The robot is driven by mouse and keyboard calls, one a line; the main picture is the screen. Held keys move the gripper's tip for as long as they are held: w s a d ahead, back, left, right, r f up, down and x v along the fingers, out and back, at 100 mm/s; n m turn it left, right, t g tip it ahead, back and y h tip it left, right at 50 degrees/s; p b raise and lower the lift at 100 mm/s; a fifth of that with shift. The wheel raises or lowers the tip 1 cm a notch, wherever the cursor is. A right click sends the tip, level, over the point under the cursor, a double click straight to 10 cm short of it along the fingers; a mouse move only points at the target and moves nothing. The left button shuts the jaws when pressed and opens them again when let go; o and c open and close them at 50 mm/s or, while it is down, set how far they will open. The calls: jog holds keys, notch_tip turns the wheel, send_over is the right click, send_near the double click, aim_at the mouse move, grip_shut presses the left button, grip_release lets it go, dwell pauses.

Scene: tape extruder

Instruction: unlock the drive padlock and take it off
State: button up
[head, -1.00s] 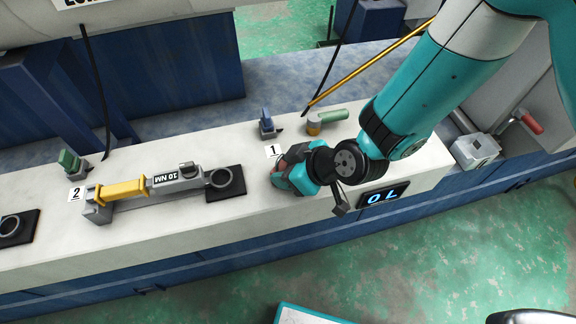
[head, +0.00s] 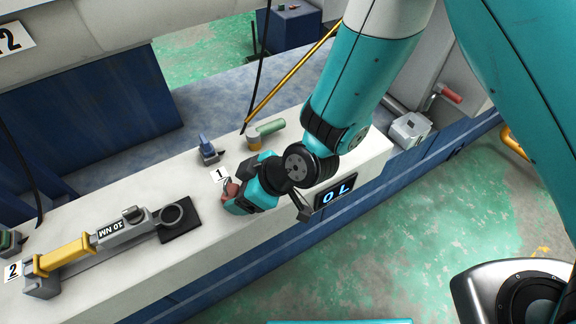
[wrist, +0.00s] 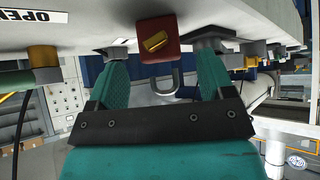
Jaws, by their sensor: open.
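A red padlock (wrist: 158,42) with a brass piece on its face shows at the top middle of the wrist view. Its grey shackle (wrist: 166,84) shows below the body in that picture, in the gap between my fingers. My gripper (wrist: 160,72) is open, one teal finger on each side of the padlock, with visible room on both sides. I cannot tell whether the shackle is locked. In the head view my gripper (head: 236,200) is low over the white bench top beside label 1; a small reddish thing at its tip is mostly hidden.
A blue-handled part (head: 208,148) and a green-handled valve (head: 264,132) stand behind my gripper. A yellow-handled torque wrench (head: 90,248) lies left. A display reading 70 (head: 336,192) is on the bench front. A red-handled grey box (head: 410,128) stands right. Green floor lies open in front.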

jog(key=b+v, duration=0.5)
jog(key=v, duration=1)
jog(key=shift+d+r, duration=0.15)
jog(key=shift+s, duration=0.1)
jog(key=s+d+r+m+g+h+p, duration=0.1)
jog(key=s+d+r+m+h+p, duration=0.1)
jog(key=r, duration=0.7)
jog(key=s+d+r+m+g+h+p, duration=0.1)
jog(key=s+d+r+m+p, duration=0.3)
jog(key=d, duration=0.7)
notch_tip(320, 180, up, 6)
jog(key=m+h+p, duration=0.1)
jog(key=m+p, duration=0.1)
jog(key=p, duration=0.2)
jog(key=shift+s+f+h, duration=0.2)
jog(key=shift+s+h, duration=0.1)
jog(key=shift+s, duration=0.1)
